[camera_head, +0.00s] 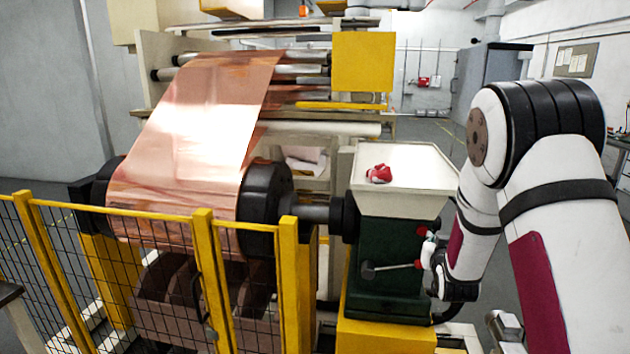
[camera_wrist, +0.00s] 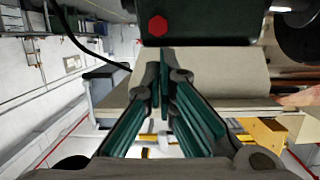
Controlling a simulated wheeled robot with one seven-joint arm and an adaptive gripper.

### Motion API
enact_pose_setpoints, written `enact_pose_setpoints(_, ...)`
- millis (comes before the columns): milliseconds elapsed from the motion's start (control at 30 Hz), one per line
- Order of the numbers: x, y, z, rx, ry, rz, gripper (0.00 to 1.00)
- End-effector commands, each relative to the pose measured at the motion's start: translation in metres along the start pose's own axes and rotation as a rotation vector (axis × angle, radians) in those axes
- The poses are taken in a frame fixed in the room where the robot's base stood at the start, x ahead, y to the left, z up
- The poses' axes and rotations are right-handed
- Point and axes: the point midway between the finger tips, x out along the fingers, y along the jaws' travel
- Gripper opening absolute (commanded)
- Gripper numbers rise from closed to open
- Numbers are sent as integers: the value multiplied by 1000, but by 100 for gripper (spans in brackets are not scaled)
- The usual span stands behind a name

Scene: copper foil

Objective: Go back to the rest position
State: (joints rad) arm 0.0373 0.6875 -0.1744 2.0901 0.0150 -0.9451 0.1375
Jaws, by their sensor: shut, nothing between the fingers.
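My arm (camera_head: 545,170) comes in from the right in the head view and bends down beside the dark green machine housing (camera_head: 385,245). Its wrist end is close to the housing's right side, near a lever with a red knob (camera_head: 418,264) and another red knob (camera_head: 421,230) above it. My fingertips are hard to make out in the head view. In the wrist view my gripper (camera_wrist: 165,72) is shut and empty, its green fingers drawn together at the tips. A red hexagonal knob (camera_wrist: 158,26) on the dark green housing (camera_wrist: 215,22) shows just beyond the tips; contact cannot be told.
A copper foil sheet (camera_head: 205,110) runs over rollers to a large roll on the left. A yellow mesh fence (camera_head: 205,270) stands in front of it. Red gloves (camera_head: 379,173) lie on the pale top (camera_head: 425,165) of the housing. Open floor shows behind, between the housing and a grey cabinet (camera_head: 485,80).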

Motion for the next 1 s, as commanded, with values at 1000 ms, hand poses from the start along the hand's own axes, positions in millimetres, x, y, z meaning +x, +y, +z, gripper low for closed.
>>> enact_pose_setpoints(1000,-354,-49,-76,-88,-665,-143,0)
